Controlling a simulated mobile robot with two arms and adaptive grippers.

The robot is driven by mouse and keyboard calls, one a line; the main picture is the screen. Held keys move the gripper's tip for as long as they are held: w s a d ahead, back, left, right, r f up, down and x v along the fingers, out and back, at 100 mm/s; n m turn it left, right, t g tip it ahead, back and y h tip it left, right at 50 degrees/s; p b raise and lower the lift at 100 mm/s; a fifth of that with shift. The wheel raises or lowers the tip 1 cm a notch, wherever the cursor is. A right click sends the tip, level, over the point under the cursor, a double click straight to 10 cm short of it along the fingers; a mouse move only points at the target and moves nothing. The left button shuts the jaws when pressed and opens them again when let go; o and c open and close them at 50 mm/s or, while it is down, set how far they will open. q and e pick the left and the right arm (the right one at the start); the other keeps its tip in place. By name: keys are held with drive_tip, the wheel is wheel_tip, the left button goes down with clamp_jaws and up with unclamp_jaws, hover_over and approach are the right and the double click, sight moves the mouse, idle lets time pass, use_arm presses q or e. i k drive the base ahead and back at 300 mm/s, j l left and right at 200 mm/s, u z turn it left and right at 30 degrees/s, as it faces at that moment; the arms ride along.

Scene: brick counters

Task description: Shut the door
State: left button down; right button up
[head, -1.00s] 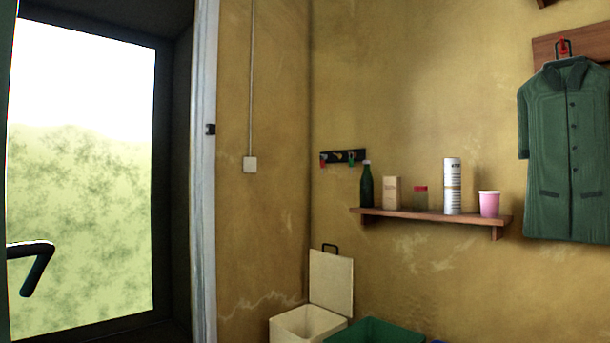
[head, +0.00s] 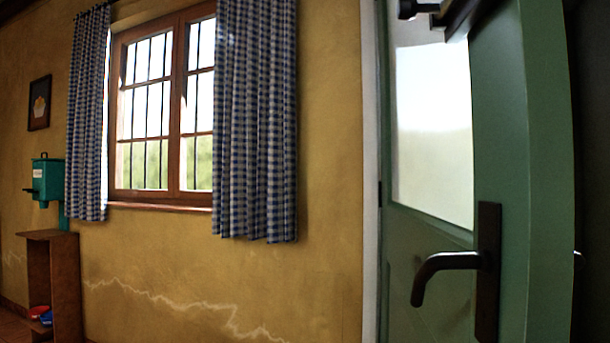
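The green door (head: 500,120) stands at the right of the head view, close to me, with a glass pane (head: 433,120) in its upper part. Its free edge faces me and it stands open. A dark lever handle (head: 445,265) on a dark plate sits on its near face, pointing left and bent down. Neither of my grippers is in view.
A window (head: 165,110) with checked curtains (head: 255,120) is in the yellow wall left of the door. A brown shelf unit (head: 65,285) and a teal wall-mounted container (head: 46,178) stand at the far left.

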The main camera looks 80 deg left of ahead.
sight(524, 207)
drive_tip(key=k+j+u, duration=0.1)
drive_tip(key=u, duration=1.65)
drive_tip(key=i+j, duration=0.05)
